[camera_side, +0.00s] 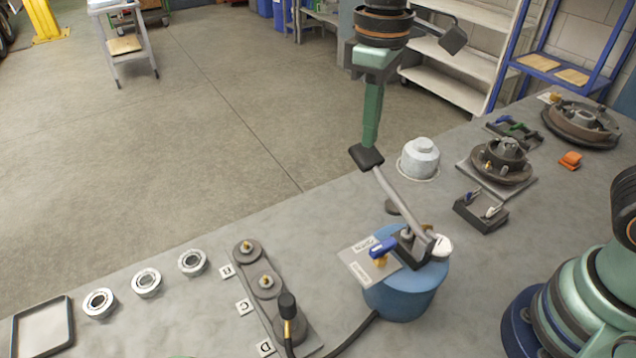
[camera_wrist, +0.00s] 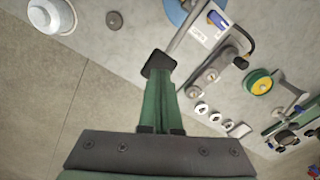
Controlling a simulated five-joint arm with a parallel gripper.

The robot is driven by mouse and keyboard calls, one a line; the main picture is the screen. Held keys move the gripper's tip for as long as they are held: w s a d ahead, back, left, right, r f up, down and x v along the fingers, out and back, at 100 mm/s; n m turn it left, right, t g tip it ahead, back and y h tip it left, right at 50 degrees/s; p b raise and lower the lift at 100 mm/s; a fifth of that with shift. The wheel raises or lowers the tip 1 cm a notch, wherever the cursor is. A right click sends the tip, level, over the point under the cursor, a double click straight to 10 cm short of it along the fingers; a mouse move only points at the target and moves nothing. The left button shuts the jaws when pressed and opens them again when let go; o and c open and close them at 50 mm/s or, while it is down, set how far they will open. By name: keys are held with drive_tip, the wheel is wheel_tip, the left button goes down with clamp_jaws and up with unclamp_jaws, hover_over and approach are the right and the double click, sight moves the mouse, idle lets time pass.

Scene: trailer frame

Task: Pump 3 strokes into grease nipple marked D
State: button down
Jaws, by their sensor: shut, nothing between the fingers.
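My gripper (camera_side: 366,157) is shut, its fingertips at a black block on the upper end of the grey pump lever (camera_side: 400,200). I cannot tell whether they touch. The lever slants down right to the pump head on the blue grease bucket (camera_side: 400,296). The bucket has a labelled plate (camera_side: 362,268) and a blue handle (camera_side: 382,247). A bar carries several grease nipples, with white tags; the D tag (camera_side: 265,348) is nearest the camera. A black coupler (camera_side: 287,305) stands upright over the nipple beside D, hiding it. A black hose (camera_side: 350,336) runs by the bucket.
Several bearings (camera_side: 147,283) and a tray (camera_side: 42,328) lie at left. A white domed part (camera_side: 420,158) stands behind the lever. Hub parts (camera_side: 503,160), a black holder (camera_side: 481,212) and an orange block (camera_side: 570,160) fill the right. The bench's far edge borders open floor.

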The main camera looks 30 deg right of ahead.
sight(365, 149)
drive_tip(key=shift+f, duration=0.15)
drive_tip(key=shift+f, duration=0.65)
drive_tip(key=shift+w+f, duration=0.2)
drive_tip(key=shift+f, duration=0.3)
drive_tip(key=shift+w+f, duration=0.15)
drive_tip(key=shift+f, duration=0.35)
